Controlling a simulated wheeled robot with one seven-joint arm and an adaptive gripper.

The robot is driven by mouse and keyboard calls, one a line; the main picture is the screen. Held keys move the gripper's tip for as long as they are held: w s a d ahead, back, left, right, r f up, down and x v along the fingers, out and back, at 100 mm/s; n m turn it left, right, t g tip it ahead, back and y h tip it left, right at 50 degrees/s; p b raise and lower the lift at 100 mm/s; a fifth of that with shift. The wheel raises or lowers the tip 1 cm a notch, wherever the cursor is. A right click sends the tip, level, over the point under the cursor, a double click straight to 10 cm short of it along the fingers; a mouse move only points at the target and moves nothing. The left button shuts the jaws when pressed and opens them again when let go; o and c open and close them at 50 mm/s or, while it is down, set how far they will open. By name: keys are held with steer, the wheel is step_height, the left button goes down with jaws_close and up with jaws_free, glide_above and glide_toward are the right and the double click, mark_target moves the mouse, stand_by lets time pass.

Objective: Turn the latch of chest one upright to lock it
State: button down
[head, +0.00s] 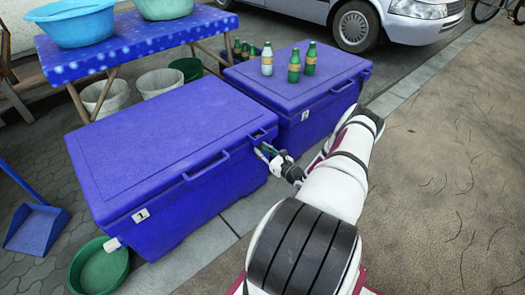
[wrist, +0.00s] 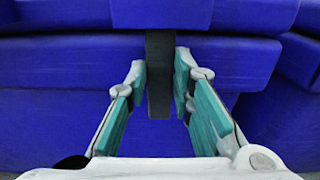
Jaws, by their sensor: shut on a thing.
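Chest one (head: 165,150) is the blue lidded chest at the left in the head view, with a white label marked 1 on its front. In the wrist view its latch (wrist: 159,100) is a dark grey bar that stands upright across the seam between lid and body. My gripper (head: 264,153) is at the right part of the chest's front. In the wrist view the gripper (wrist: 160,68) has one teal-padded finger on each side of the latch and is shut on it. In the head view the latch is mostly hidden by the gripper.
A second blue chest (head: 297,82) stands close behind to the right, with several bottles (head: 294,66) on it. A green basin (head: 98,268) and a blue dustpan (head: 36,229) lie at the left. The pavement (head: 445,170) at the right is clear.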

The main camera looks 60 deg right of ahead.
steer(key=c, duration=1.4)
jaws_free()
steer(key=v, duration=1.2)
